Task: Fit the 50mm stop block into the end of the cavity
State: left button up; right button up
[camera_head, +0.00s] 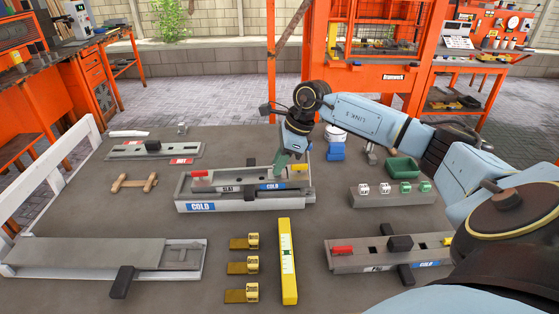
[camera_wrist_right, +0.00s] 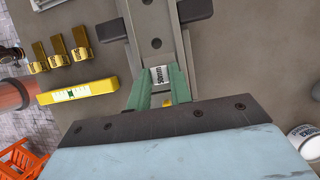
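My right gripper (camera_head: 281,164) points down over the right part of the central mould (camera_head: 183,205), near its yellow end piece (camera_head: 299,167). In the right wrist view its two green fingers (camera_wrist_right: 161,90) are closed on the white-labelled 50mm stop block (camera_wrist_right: 159,75). The block lines up with the grey channel (camera_wrist_right: 148,18) beneath it. I cannot tell whether it is above the cavity or partly inside it. In the head view the fingers hide the block. The mould also carries a red end piece (camera_head: 201,173). My left gripper is not in view.
A rack (camera_head: 392,201) of white and green blocks stands to the right. Another mould (camera_head: 345,265) lies at the front right. A yellow level (camera_head: 288,275) and brass clamps (camera_head: 243,268) lie in front. A green tray (camera_head: 403,168) sits behind the rack.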

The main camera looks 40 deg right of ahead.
jog(key=o, duration=0.5)
jog(key=shift+r, duration=0.1)
jog(key=v, duration=1.3)
jog(key=shift+r+p, duration=0.2)
jog(key=shift+p, duration=0.1)
